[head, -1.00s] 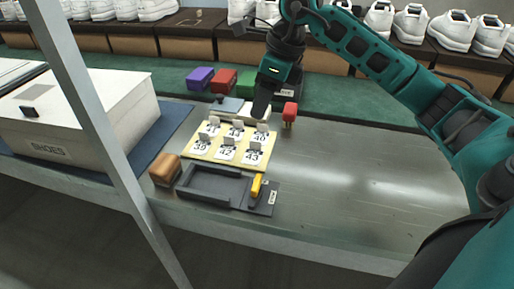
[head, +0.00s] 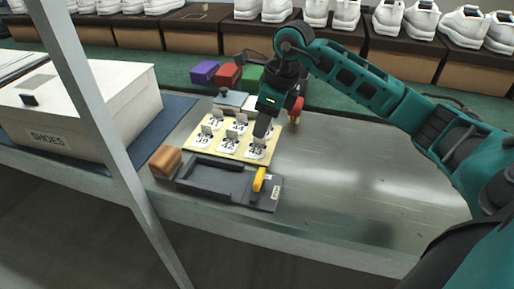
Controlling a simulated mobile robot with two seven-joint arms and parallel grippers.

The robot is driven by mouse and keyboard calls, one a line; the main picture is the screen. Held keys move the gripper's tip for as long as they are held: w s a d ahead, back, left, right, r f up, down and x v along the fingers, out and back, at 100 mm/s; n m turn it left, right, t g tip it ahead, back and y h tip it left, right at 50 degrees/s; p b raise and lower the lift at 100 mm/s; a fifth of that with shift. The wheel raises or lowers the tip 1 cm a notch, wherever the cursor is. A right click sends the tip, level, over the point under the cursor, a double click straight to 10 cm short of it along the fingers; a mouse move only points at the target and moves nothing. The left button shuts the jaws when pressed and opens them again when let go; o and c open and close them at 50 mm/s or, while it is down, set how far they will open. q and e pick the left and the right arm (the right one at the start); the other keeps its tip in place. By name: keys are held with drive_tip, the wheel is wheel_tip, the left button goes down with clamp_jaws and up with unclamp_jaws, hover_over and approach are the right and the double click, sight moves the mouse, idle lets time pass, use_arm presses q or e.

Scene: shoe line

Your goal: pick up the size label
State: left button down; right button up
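Small white size labels with upright tabs stand in two rows on a cream board (head: 190,149). The front row reads 39 (head: 202,141), 42 (head: 229,147) and 43 (head: 256,151). The back row is partly hidden, and its right-hand label is covered by my gripper. My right gripper (head: 262,131) points down over the right side of the board, just behind and above label 43. From this side its fingers overlap into one dark shape, so I cannot see a gap or any contact with a label. My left gripper is out of view.
A dark tray fixture (head: 215,178) with a yellow lever (head: 259,180) lies in front of the board. A brown block (head: 165,161) is at its left, a red-topped stamp (head: 295,108) behind right. A white shoe box (head: 75,112) stands left. The metal table at right is clear.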

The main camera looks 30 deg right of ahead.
sight(257, 143)
drive_tip(key=x, duration=0.3)
drive_tip(key=shift+d+f, duration=0.1)
drive_tip(key=shift+f, duration=0.05)
clamp_jaws()
